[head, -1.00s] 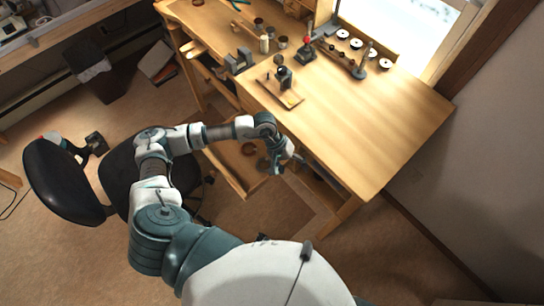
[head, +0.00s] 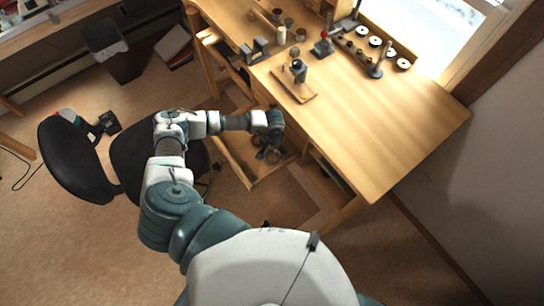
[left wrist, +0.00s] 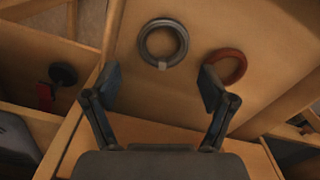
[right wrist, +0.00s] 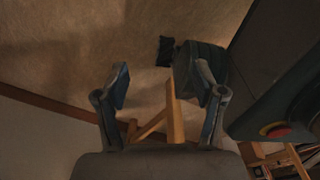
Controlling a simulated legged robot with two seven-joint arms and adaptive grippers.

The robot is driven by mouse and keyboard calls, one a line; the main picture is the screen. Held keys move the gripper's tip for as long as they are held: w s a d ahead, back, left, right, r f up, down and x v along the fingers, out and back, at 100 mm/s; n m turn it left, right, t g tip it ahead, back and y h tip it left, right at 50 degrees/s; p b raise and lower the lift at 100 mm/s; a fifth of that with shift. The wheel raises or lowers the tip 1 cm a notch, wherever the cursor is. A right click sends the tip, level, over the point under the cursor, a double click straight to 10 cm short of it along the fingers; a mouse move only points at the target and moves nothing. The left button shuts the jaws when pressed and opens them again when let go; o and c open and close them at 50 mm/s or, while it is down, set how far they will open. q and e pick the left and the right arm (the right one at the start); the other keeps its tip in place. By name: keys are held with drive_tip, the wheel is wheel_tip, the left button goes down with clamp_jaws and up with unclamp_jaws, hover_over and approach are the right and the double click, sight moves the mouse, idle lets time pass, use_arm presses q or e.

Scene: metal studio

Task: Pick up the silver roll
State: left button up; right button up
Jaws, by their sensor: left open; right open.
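The silver roll (left wrist: 143,42), a grey ring with a small pale tag at its lower edge, lies flat in an open wooden drawer. A copper-red roll (left wrist: 241,66) lies to its right. My left gripper (left wrist: 160,85) is open and empty; in the left wrist view its fingertips are below the silver roll, to either side of it. In the head view my left gripper (head: 269,152) is over the drawer, and I cannot make out the silver roll there. My right gripper (right wrist: 163,85) is open and empty, facing the floor; it is not in the head view.
The drawer (head: 243,179) sits under the front edge of the wooden bench (head: 400,125), which has small tools toward its back. A dark chair (head: 75,155) stands left of my left arm. Drawer walls surround the rolls. Floor is clear at the lower right.

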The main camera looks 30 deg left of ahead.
sight(272, 157)
use_arm(q)
drive_tip(key=f, duration=0.4)
drive_tip(key=shift+a+f, duration=0.25)
drive_tip(key=shift+f, duration=0.35)
drive_tip(key=shift+a, duration=0.1)
drive_tip(key=c, duration=0.9)
use_arm(e)
drive_tip(key=shift+s, duration=0.55)
use_arm(q)
drive_tip(key=shift+r, duration=0.1)
drive_tip(key=shift+c, duration=0.2)
